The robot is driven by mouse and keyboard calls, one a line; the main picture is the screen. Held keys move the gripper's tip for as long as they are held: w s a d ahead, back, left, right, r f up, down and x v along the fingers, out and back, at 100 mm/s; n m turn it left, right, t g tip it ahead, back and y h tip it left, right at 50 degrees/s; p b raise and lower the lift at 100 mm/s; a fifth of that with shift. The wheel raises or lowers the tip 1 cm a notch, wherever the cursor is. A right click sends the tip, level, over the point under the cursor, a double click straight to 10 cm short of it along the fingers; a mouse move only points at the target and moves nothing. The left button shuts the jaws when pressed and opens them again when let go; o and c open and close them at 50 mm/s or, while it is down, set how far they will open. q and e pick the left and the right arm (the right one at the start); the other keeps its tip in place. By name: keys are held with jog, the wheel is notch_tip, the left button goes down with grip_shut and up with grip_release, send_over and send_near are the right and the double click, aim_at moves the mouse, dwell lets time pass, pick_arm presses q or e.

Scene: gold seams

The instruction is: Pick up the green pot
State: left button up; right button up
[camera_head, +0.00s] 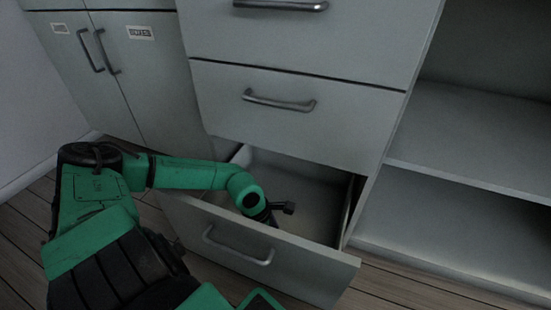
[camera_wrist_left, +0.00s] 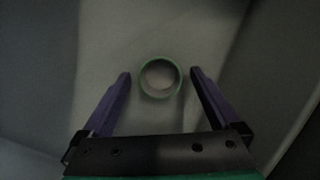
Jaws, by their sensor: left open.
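The green pot (camera_wrist_left: 160,94) shows in the left wrist view as a round green rim seen from above, with a pale inside. It stands on the floor of the open bottom drawer. My left gripper (camera_wrist_left: 160,75) is open, with one finger on each side of the pot and a gap between each finger and the rim. In the head view my left gripper (camera_head: 284,211) reaches down into the drawer (camera_head: 315,262); the pot is not visible there. My right gripper is not in view.
Open shelves (camera_head: 470,135) are at the right, and a shut cupboard (camera_head: 135,75) at the left.

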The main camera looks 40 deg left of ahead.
pick_arm(q)
jog(key=c, duration=1.4)
jog(key=shift+r, duration=0.2)
